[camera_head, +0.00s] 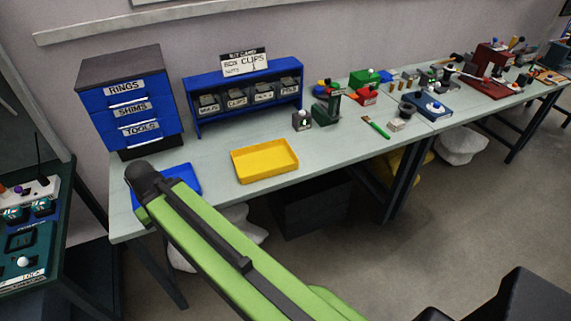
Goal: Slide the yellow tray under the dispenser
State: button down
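The yellow tray (264,162) is a shallow, open rectangular tray lying flat on the pale green bench, near its front edge. It looks empty. I cannot tell for sure which thing is the dispenser. A dark green upright stand (321,113) with an overhanging head is on the bench to the right of and behind the tray, apart from it. My green arm reaches up from the bottom of the view to a dark joint left of the tray. My gripper cannot be made out.
A blue tray (188,180) lies left of the yellow one, partly behind my arm. A blue drawer unit (128,105) and a blue rack (240,92) with labelled bins stand behind. A small grey block (301,121) and a green-handled tool (376,127) lie right. Bare bench (225,143) surrounds the yellow tray.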

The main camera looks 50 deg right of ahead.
aim_at(252, 163)
jog(key=u, duration=5.65)
jog(key=k, duration=0.9)
jog(key=z, duration=5.75)
